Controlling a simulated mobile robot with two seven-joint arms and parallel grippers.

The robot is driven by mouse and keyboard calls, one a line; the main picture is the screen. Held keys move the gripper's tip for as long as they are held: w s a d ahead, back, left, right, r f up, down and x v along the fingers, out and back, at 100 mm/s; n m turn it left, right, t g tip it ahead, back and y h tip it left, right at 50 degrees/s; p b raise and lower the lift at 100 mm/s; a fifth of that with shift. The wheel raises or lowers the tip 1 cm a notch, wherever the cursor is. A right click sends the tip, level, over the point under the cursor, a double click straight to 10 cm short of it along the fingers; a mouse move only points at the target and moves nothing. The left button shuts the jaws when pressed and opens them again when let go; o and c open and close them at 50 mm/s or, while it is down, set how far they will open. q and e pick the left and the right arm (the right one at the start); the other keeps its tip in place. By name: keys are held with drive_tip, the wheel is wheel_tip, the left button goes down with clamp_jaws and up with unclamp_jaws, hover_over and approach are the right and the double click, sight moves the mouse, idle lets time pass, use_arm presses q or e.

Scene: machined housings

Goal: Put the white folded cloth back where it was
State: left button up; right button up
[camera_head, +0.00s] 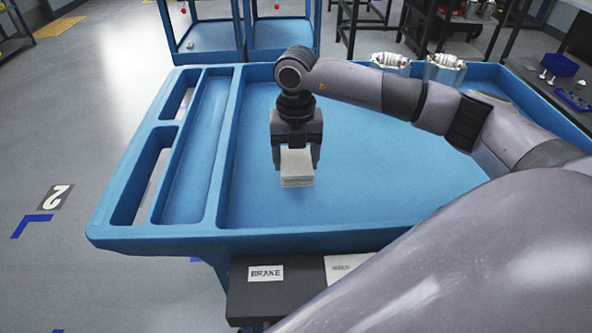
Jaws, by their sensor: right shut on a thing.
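The white folded cloth (297,170) is a small whitish block between the fingers of my right gripper (296,155). The gripper points down and is shut on the cloth, over the large compartment of the blue tray table (380,190). I cannot tell whether the cloth touches the tray floor or hangs just above it. My right arm comes in from the right and crosses the tray. My left gripper does not show.
Two metal housings (445,68) (391,63) stand at the tray's back right. Narrow empty compartments (195,150) lie at its left. A dark shelf with a "BRAKE" label (266,273) sits at the front. Blue racks (207,30) stand behind. The tray around the gripper is clear.

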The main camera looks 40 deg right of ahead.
sight(296, 171)
drive_tip(key=shift+f, duration=2)
drive_tip(key=shift+f, duration=0.1)
drive_tip(key=shift+f, duration=0.15)
drive_tip(key=o, duration=0.9)
drive_tip(key=shift+o, duration=0.2)
wheel_tip(296, 171, up, 12)
drive_tip(key=shift+r, duration=0.25)
